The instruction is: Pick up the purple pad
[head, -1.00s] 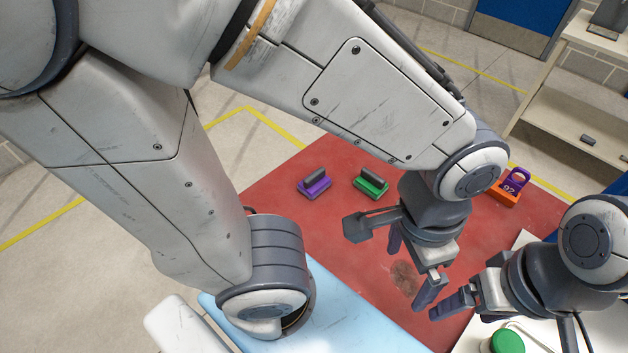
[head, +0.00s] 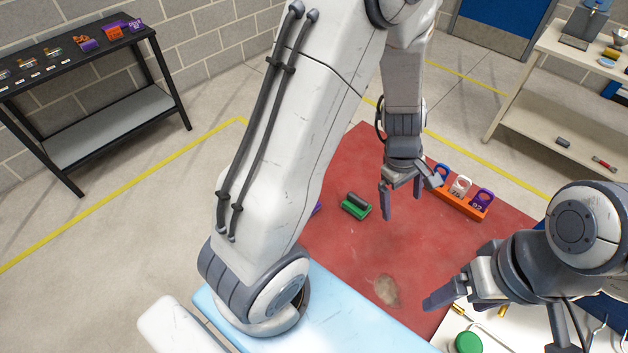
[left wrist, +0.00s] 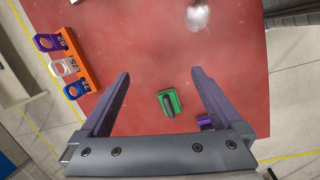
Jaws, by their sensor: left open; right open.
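The purple pad (head: 317,209) is mostly hidden behind my left arm in the head view; only a sliver shows on the red mat. In the left wrist view the purple pad (left wrist: 205,122) shows partly, behind the right finger. A green pad with a dark grip (head: 356,206) lies beside it on the mat; it also shows between the fingers in the left wrist view (left wrist: 170,103). My left gripper (head: 402,213) is open and empty above the mat, right of the green pad. My right gripper (head: 446,294) is open and empty near the mat's front right edge.
An orange rack (head: 462,205) with blue, white and purple tags stands at the mat's right side, close to my left gripper. A green round lid (head: 468,342) is at the lower right. A dark shelf (head: 90,60) stands far left.

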